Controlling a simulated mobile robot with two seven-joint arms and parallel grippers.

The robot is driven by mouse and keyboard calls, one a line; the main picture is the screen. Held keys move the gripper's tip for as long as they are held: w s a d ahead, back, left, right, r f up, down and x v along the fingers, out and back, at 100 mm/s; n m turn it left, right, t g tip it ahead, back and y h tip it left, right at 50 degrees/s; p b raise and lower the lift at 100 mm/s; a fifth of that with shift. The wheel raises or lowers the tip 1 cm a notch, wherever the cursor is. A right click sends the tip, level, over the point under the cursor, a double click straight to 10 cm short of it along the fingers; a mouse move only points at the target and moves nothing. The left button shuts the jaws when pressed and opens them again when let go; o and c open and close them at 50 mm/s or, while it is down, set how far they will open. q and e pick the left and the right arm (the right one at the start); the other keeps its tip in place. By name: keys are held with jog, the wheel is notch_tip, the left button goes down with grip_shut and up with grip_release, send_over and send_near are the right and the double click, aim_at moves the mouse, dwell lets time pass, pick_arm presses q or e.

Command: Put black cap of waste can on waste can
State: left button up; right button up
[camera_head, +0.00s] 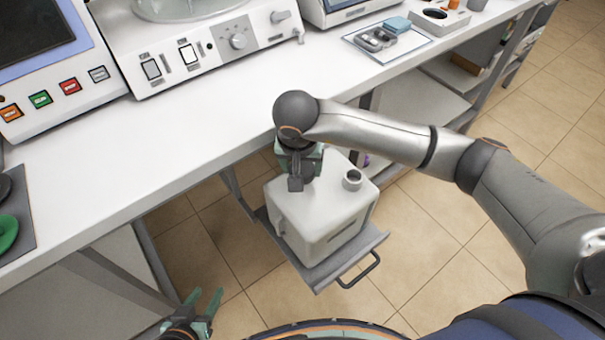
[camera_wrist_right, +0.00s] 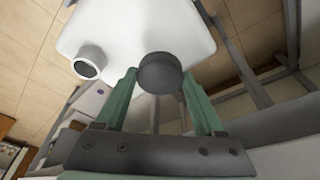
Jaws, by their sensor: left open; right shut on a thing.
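The white waste can (camera_head: 320,212) stands on a grey pull-out tray (camera_head: 312,275) below the bench. Its round open neck (camera_head: 352,180) faces up on the right of its top and also shows in the right wrist view (camera_wrist_right: 88,62). My right gripper (camera_head: 300,168) is over the left part of the can's top, left of the neck. In the right wrist view its green fingers are shut on the round black cap (camera_wrist_right: 160,73), which is apart from the neck. The cap is hard to make out in the head view. My left gripper (camera_head: 207,303) is open and empty at the lower left.
The white bench (camera_head: 190,135) runs above and behind the can, with a grey hotplate-like device (camera_head: 215,45) and other instruments on it. A metal handle (camera_head: 362,271) sticks out from the tray. The tiled floor to the right is clear.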

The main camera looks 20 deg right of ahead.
aim_at(302, 170)
jog(key=shift+w+d+f, duration=0.15)
jog(key=shift+w+f, duration=0.1)
jog(key=shift+f, duration=0.15)
jog(key=shift+s+x, duration=0.1)
jog(key=shift+x, duration=0.7)
jog(key=shift+s+x, duration=0.15)
jog(key=shift+x, duration=0.7)
jog(key=shift+f, duration=0.15)
jog(key=shift+f+b, duration=0.15)
jog(key=shift+b, duration=0.2)
jog(key=o, duration=1.3)
jog(key=shift+r+p, duration=0.4)
jog(key=shift+r, duration=0.15)
jog(key=v, duration=1.1)
jog(key=shift+s+a+r+p, duration=0.15)
jog(key=shift+a+r+p, duration=0.05)
jog(key=shift+a+p, duration=0.1)
